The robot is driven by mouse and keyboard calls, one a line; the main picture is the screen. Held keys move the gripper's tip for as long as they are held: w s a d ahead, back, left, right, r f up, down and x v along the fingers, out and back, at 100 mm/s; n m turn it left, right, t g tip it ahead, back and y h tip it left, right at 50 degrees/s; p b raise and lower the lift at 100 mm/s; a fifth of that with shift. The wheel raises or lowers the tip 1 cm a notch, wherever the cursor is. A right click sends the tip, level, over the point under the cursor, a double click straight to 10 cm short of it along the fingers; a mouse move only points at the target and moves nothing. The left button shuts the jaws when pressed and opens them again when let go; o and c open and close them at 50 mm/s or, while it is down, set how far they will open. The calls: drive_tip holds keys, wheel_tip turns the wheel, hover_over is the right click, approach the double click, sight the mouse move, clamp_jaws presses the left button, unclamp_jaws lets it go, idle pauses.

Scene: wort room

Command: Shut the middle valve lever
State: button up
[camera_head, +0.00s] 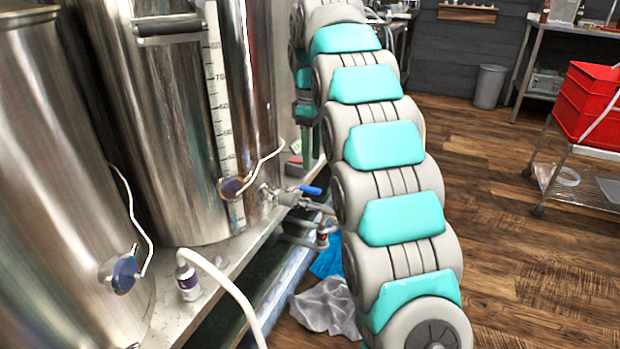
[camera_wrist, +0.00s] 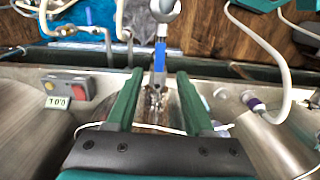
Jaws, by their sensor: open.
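The steel valve (camera_head: 289,197) sticks out low from a tall steel tank (camera_head: 165,120), with a blue lever (camera_head: 311,190) that looks roughly in line with its outlet pipe. In the wrist view the blue lever (camera_wrist: 159,56) stands near the picture's middle, just beyond the gap between my fingertips. My gripper (camera_wrist: 159,74) is open, its two green fingers on either side of the valve line with nothing held. I cannot tell how far the fingertips are from the lever in depth. In the head view my arm hides much of the area right of the valve.
A purple-and-white fitting (camera_head: 188,282) with a white hose stands left of the valve. A control box (camera_wrist: 68,88) with a red button is left in the wrist view. Blue dials with cables are on the tanks. A red crate (camera_head: 590,105) stands far right; the wooden floor between is open.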

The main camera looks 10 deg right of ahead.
sight(311, 188)
drive_tip(key=shift+f, duration=3.85)
clamp_jaws()
